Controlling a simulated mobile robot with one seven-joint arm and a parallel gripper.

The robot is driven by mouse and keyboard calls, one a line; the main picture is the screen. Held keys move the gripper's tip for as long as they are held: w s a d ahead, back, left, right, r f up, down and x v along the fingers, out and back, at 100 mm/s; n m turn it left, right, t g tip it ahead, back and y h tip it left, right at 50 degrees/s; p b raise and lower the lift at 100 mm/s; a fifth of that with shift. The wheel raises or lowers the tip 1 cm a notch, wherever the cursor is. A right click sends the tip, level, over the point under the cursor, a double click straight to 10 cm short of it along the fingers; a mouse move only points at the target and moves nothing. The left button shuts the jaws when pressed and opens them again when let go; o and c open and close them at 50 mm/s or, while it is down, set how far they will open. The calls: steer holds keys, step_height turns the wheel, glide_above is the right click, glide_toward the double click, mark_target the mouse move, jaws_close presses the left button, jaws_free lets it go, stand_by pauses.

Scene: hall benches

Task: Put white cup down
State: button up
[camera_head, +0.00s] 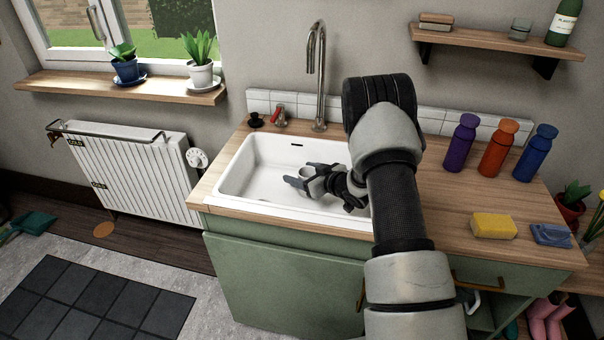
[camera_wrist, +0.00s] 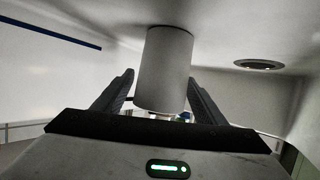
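The white cup (camera_head: 305,174) is inside the white sink (camera_head: 252,185), between the fingers of my gripper (camera_head: 306,176). In the wrist view the cup (camera_wrist: 164,68) sits between the two dark fingers (camera_wrist: 160,72). A narrow gap shows on the left side of the cup and the right finger is very close to it, so my gripper looks open around it. The far end of the cup appears to meet the sink's inner surface. Part of the cup is hidden by the gripper in the head view.
A tall tap (camera_head: 318,80) stands behind the sink. Purple (camera_head: 461,145), orange (camera_head: 497,150) and blue (camera_head: 535,154) bottles stand on the wooden counter (camera_head: 455,195). A yellow sponge (camera_head: 493,226) lies near the front edge. The sink's drain (camera_wrist: 258,65) lies right of the cup.

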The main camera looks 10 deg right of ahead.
steer(key=shift+r+p, duration=0.3)
steer(key=shift+r, duration=0.05)
steer(key=v, duration=0.7)
steer(key=shift+s+d+f+p, duration=0.1)
steer(key=shift+s+p, duration=0.15)
steer(key=shift+p, duration=0.15)
